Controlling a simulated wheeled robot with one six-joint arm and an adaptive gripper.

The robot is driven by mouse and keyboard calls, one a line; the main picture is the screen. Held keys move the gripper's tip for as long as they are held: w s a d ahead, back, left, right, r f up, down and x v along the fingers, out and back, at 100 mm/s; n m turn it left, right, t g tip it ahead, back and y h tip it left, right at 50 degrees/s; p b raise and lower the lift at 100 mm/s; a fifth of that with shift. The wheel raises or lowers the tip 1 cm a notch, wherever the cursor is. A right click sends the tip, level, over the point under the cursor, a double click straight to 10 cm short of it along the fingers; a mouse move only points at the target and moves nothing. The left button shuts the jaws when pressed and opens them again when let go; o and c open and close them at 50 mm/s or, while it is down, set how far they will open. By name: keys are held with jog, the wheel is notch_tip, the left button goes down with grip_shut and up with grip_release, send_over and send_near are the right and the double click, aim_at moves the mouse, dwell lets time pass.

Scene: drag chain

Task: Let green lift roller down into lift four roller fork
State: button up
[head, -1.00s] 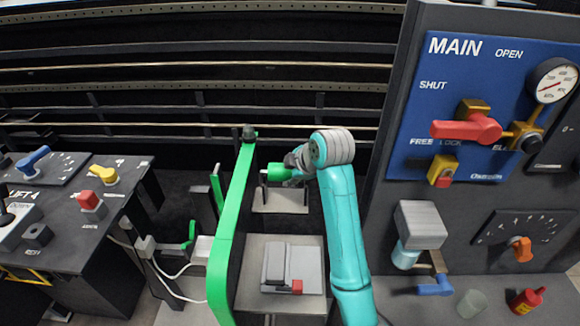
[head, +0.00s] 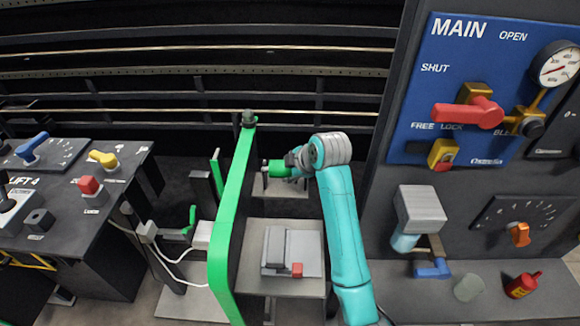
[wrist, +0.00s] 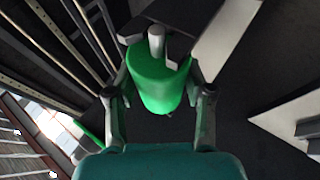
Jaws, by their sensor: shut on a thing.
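The green lift roller (head: 279,168) is held level by my gripper (head: 290,162) above a small grey stand, right of the tall green band. In the wrist view the green roller (wrist: 160,80) lies between my gripper's two fingers (wrist: 160,108), which are shut on its sides. A grey axle pin shows at its far end. A dark fork plate (wrist: 180,38) with a notch is at that end, and the pin appears at the notch. I cannot tell whether the pin rests in it. In the head view the fork (head: 265,180) is small and partly hidden.
The tall green band (head: 232,215) stands close left of my arm. A grey block with a red button (head: 297,269) sits on a platform below. The MAIN panel (head: 480,90) rises at the right. A control desk (head: 60,200) stands at the left, with loose white cables beside it.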

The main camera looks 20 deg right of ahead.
jog(key=o, duration=1.4)
jog(key=shift+o, duration=0.2)
jog(key=v, duration=0.7)
jog(key=shift+s+r, duration=0.15)
jog(key=shift+s, duration=0.05)
